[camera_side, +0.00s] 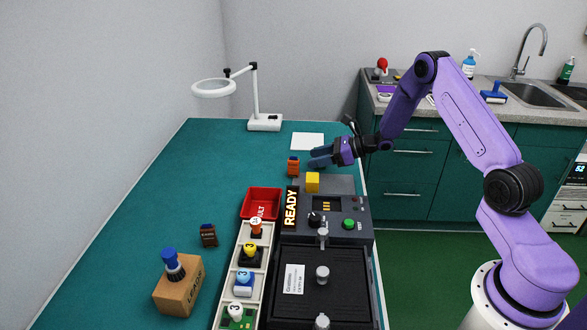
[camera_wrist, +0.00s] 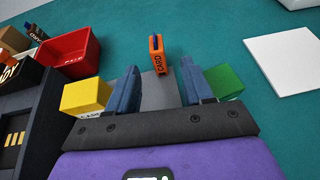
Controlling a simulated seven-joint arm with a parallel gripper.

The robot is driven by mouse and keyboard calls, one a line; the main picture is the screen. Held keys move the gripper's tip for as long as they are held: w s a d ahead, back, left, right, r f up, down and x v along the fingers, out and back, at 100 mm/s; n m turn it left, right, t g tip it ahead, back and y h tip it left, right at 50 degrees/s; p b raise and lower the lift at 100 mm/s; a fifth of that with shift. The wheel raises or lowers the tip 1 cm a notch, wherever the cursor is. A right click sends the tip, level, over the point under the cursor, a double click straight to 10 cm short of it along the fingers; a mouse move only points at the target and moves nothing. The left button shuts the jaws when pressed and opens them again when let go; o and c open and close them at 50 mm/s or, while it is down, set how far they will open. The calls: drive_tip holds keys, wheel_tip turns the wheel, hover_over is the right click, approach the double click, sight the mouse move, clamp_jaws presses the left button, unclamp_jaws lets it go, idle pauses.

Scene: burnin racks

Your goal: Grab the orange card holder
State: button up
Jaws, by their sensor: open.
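The orange card holder (camera_side: 293,167) stands upright on the green table behind the machine, with dark lettering on its side. In the wrist view the orange card holder (camera_wrist: 157,55) appears beyond and between my fingertips, with CARD lettering facing me. My gripper (camera_side: 318,158) is open and empty, pointing left just to the right of the holder and apart from it. In the wrist view my gripper (camera_wrist: 162,75) shows both blue fingers spread, one on each side of the holder's line.
A yellow block (camera_side: 312,182) sits on the machine's back edge near my gripper. A red tray (camera_side: 262,203), a white sheet (camera_side: 307,141) and a magnifier lamp (camera_side: 264,122) are around. A row of pegged cards (camera_side: 244,283) is in front. The table left of the holder is clear.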

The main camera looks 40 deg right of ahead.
sight(293, 168)
drive_tip(key=shift+x, duration=2.7)
drive_tip(key=shift+s+a, duration=0.1)
drive_tip(key=shift+a, duration=0.05)
clamp_jaws()
